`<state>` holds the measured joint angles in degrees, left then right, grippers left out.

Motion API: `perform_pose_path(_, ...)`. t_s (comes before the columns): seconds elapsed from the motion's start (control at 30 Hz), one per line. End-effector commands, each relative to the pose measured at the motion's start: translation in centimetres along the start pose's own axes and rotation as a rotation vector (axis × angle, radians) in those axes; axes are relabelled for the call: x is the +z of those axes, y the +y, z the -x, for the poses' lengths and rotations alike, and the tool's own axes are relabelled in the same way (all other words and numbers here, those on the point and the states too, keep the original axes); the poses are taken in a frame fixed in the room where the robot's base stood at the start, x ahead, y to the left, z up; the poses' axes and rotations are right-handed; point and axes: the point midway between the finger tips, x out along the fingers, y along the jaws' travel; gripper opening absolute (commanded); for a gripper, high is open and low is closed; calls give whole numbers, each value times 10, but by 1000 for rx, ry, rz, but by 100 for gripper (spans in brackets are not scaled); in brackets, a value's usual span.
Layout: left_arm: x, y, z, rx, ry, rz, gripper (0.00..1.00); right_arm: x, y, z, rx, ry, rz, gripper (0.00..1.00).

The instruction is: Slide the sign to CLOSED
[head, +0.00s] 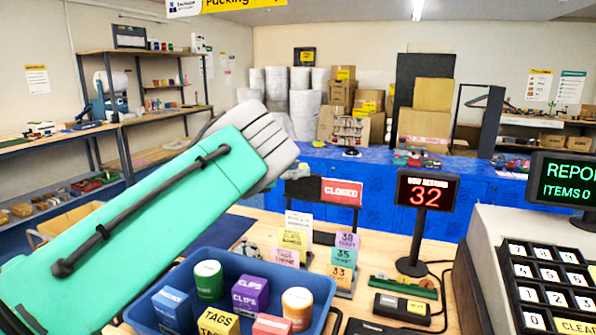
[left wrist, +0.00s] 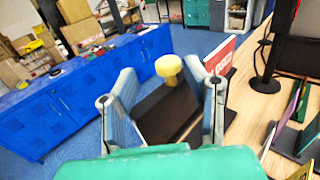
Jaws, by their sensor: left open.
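The sign (head: 342,191) stands on the counter beyond the card racks. Its red face reads CLOSED at the right, and a dark panel (head: 303,187) shows at its left. In the left wrist view the red face (left wrist: 222,57) is seen steeply from the side, next to a yellow round knob (left wrist: 169,69) and a dark plate (left wrist: 165,112). My left gripper (head: 276,143) is above and left of the sign in the head view. Its fingers (left wrist: 168,95) are open, with the knob between them in the picture; I see no contact. My right gripper is not in view.
A blue bin (head: 258,266) of labelled blocks stands in front, with card racks (head: 345,262) beside it. A red-lit display (head: 427,204) reading 32 and a cash register (head: 535,270) are at the right. Blue cabinets (head: 395,190) stand behind.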

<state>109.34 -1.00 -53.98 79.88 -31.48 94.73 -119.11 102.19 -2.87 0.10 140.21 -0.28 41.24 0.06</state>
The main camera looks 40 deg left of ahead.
Motion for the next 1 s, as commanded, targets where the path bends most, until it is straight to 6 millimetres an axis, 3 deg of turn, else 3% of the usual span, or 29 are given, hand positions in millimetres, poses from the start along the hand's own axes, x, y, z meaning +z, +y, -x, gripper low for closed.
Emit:
perform_pose_path(0.4, -3, 6, 88, 9, -1, 6, 41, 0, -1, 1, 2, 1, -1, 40)
perform_pose_path(0.53, -4, 6, 108, 8, -1, 8, 41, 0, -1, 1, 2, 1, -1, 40)
perform_pose_path(0.7, -4, 6, 122, 7, -1, 7, 41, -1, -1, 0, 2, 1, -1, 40)
perform_pose_path(1.0, -2, 3, 123, 6, -1, 4, 41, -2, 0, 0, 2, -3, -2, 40)
